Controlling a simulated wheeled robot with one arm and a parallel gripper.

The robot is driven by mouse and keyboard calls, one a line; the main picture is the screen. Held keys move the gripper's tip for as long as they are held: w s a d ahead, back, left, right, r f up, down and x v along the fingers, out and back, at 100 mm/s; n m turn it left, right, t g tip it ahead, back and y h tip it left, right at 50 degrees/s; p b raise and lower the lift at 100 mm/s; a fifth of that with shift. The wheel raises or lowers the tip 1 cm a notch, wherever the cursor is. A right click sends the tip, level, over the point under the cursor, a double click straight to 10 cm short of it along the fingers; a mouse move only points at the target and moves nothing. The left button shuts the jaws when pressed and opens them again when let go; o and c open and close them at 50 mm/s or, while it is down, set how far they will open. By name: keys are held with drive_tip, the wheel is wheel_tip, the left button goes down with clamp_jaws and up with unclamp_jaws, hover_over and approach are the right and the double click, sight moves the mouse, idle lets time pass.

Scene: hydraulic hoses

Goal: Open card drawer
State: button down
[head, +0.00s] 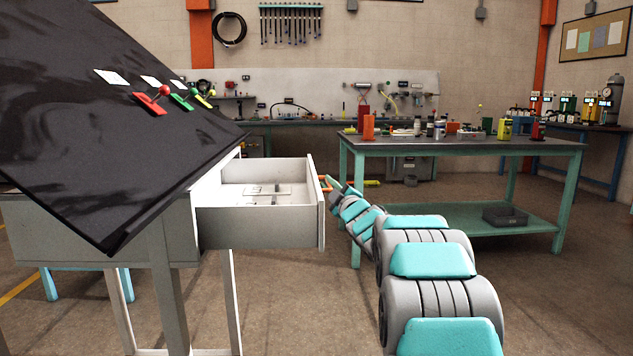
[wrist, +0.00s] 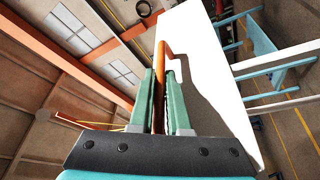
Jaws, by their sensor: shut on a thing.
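The card drawer (head: 262,228) is pulled out from the right side of the pale cabinet (head: 75,232) under the dark slanted board. Its inside shows, with a pale card-like piece (head: 268,190) lying on its floor. The orange handle (head: 326,180) is on the drawer's front. My gripper (head: 336,188) is at the handle, to the right of the drawer front. In the wrist view my gripper's two teal fingers (wrist: 160,98) are shut on the orange handle (wrist: 160,58), beside the white drawer front (wrist: 205,65).
The dark slanted board (head: 110,110) overhangs the cabinet and carries red, green and yellow pieces (head: 180,99). A green-framed workbench (head: 462,146) with bottles and tools stands behind my arm, with a grey bin (head: 505,216) on its lower shelf. Bare floor (head: 290,310) lies in front of the drawer.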

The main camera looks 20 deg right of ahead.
drive_tip(key=shift+s+d, duration=0.1)
drive_tip(key=shift+d, duration=0.1)
drive_tip(key=c, duration=0.9)
unclamp_jaws()
drive_tip(key=shift+s+f, duration=0.1)
drive_tip(key=b+v, duration=0.1)
drive_tip(key=v, duration=0.6)
drive_tip(key=shift+s, duration=0.25)
